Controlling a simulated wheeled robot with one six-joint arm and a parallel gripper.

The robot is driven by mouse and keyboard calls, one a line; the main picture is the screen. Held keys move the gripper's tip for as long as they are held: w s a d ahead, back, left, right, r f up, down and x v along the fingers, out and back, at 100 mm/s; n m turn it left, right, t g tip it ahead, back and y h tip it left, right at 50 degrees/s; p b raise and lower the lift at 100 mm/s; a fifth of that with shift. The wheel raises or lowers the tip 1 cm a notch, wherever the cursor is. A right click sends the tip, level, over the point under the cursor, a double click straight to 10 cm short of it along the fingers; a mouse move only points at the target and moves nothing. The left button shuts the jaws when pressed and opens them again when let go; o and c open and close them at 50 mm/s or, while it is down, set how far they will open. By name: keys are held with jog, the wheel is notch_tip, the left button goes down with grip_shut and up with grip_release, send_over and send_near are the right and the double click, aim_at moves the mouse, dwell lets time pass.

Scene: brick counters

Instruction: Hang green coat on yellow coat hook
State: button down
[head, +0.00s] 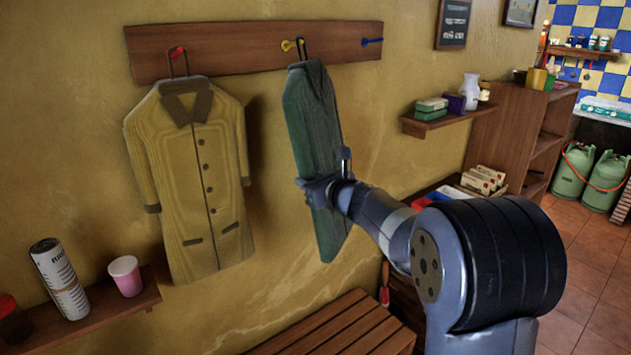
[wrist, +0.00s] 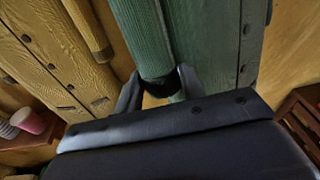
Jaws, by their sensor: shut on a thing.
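The green coat (head: 308,118) is upright below the rack, turned nearly edge-on, with its black hanger loop (head: 302,48) right at the yellow hook (head: 288,45). I cannot tell whether the loop is around the hook or just beside it. My gripper (head: 322,190) is shut on the coat at about its lower middle. In the wrist view the green coat (wrist: 205,45) fills the top centre, and my gripper (wrist: 158,88) is closed around a green sleeve-like part of it.
A yellow coat (head: 200,190) hangs from the red hook (head: 178,53) to the left. The blue hook (head: 371,42) at the rack's right end is empty. A slatted bench (head: 345,325) stands below. Shelves with small items (head: 445,120) are to the right; a pink cup (head: 125,277) stands lower left.

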jog(key=shift+w+a+r, duration=0.1)
jog(key=shift+w+a, duration=0.25)
jog(key=shift+w, duration=0.1)
jog(key=shift+w+a+f+b, duration=0.35)
jog(key=shift+w+f+b, duration=0.05)
jog(key=shift+w+f, duration=0.15)
